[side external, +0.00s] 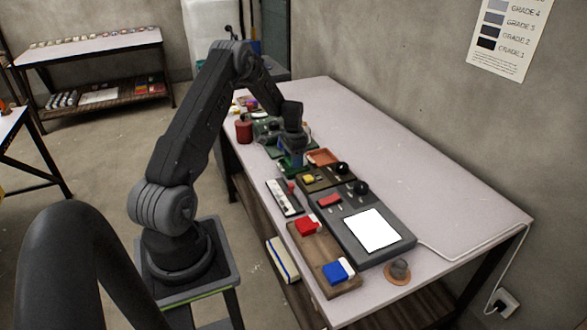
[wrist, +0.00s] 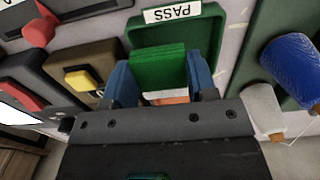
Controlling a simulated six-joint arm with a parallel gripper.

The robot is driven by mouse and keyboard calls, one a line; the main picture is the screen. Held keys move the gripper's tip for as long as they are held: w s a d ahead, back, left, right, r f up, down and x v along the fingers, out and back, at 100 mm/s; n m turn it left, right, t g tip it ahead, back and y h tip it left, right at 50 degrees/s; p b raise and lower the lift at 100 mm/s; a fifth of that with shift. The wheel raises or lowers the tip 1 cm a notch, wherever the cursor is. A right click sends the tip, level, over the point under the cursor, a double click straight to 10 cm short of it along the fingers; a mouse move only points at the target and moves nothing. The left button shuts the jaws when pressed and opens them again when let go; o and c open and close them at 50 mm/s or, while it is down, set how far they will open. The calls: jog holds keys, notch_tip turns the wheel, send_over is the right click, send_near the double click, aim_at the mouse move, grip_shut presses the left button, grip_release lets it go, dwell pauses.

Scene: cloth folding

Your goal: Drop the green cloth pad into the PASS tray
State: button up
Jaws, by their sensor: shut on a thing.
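The green cloth pad (wrist: 158,71) is held between the blue fingers of my gripper (wrist: 159,82) in the wrist view. Its layers show as stacked edges. The dark green PASS tray (wrist: 213,38) lies behind and below the pad, with its white label (wrist: 172,12) upside down in this view. The pad overlaps the tray in the picture; the gap between them cannot be told. In the side view my gripper (side external: 290,160) points down among the items on the table, and the pad and tray are hard to tell apart there.
An orange-red tray (side external: 323,157) lies right of my gripper. A box with a yellow button (wrist: 78,79) is beside the PASS tray. A blue spool (wrist: 291,70) and a white spool (wrist: 262,108) stand on the other side. The table's far right (side external: 440,180) is bare.

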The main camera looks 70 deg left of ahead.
jog(key=shift+f, duration=0.7)
jog(key=o, duration=1.1)
jog(key=shift+c, duration=0.2)
jog(key=shift+r, duration=0.1)
notch_tip(320, 180, up, 13)
jog(key=w+d+r+t, duration=0.1)
jog(key=d+r, duration=0.9)
jog(key=d, duration=0.1)
jog(key=s+d+r+t+y, duration=0.1)
jog(key=s+d+r, duration=0.15)
jog(key=d, duration=0.35)
jog(key=s+d+r+t, duration=0.1)
jog(key=d+r, duration=0.3)
jog(key=d, duration=0.2)
jog(key=s+d+r+t+h, duration=0.1)
jog(key=s+d+t, duration=0.1)
jog(key=s+d, duration=1.3)
jog(key=shift+s+t, duration=0.3)
jog(key=shift+s, duration=0.25)
